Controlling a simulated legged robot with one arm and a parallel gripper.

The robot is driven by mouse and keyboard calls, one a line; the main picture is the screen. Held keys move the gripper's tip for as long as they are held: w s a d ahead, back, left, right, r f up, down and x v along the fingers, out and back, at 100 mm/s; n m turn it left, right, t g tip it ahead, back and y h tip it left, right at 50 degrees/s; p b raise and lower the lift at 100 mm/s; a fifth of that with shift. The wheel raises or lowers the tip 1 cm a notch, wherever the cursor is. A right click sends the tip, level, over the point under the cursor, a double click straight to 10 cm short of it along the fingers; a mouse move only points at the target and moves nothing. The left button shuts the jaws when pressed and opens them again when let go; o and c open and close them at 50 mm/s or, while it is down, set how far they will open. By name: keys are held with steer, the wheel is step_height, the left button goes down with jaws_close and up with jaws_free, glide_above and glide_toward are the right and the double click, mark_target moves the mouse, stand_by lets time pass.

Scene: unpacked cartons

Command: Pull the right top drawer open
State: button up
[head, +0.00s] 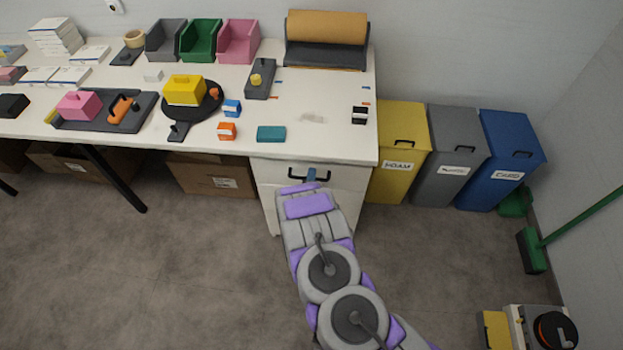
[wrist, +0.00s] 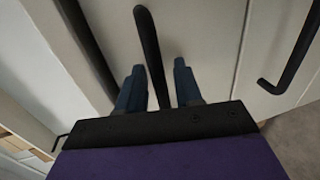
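The white drawer unit (head: 345,182) stands under the right end of the workbench, and its top drawer looks closed. A dark bar handle (head: 326,178) sits on its front, partly hidden by my gripper (head: 311,174). In the wrist view, my gripper (wrist: 159,68) has two blue fingers apart, one on each side of a black bar handle (wrist: 148,35). The handle runs between the fingers, with a visible gap to the right finger. Contact with the left finger cannot be told. The pale drawer front (wrist: 205,35) lies behind it.
Yellow (head: 398,150), grey (head: 448,158) and blue (head: 502,160) bins stand right of the drawer unit. A carton (head: 212,178) is under the bench. Floor before the unit is clear beside my arm.

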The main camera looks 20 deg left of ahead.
steer(key=shift+a+f, duration=0.15)
steer(key=shift+a, duration=0.25)
steer(key=shift+c, duration=1.4)
steer(key=c, duration=0.3)
steer(key=shift+d, duration=0.2)
jaws_close()
steer(key=shift+d, duration=0.15)
